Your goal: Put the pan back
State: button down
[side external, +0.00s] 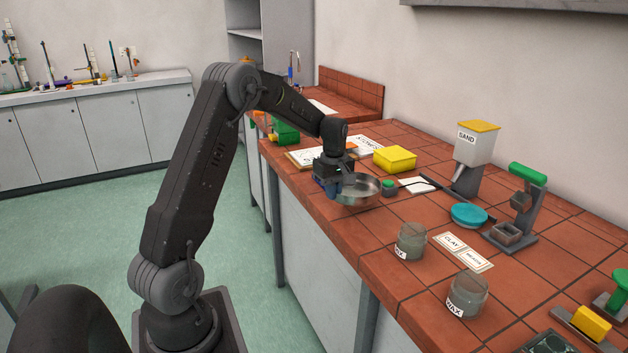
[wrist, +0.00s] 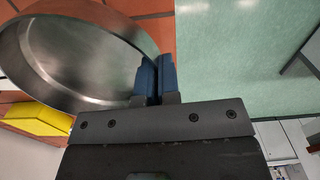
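The pan (side external: 359,192) is a round, shiny metal dish near the front edge of the tiled bench (side external: 400,280). In the wrist view the pan (wrist: 85,55) fills the upper left, with its inside visible and empty. My gripper (side external: 333,188) is at the pan's left side, and its blue fingers (wrist: 157,75) are close together on the pan's rim. I cannot tell whether the pan's base touches the tiles.
A yellow block (side external: 395,159) and a small green-topped jar (side external: 389,187) stand close to the pan. A teal disc (side external: 468,215), a sand dispenser (side external: 475,148) and glass jars (side external: 411,241) are to the right. Cards (side external: 463,252) lie beside the jars.

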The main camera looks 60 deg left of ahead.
aim_at(339, 217)
jog(key=f, duration=0.1)
jog(key=w+f, duration=0.1)
jog(key=d+f, duration=0.1)
jog(key=shift+w+f, duration=0.35)
jog(key=shift+w, duration=0.05)
jog(key=shift+f, duration=0.55)
jog(key=shift+f, duration=0.15)
jog(key=c, duration=1.4)
grip_release()
jog(key=shift+o, duration=0.2)
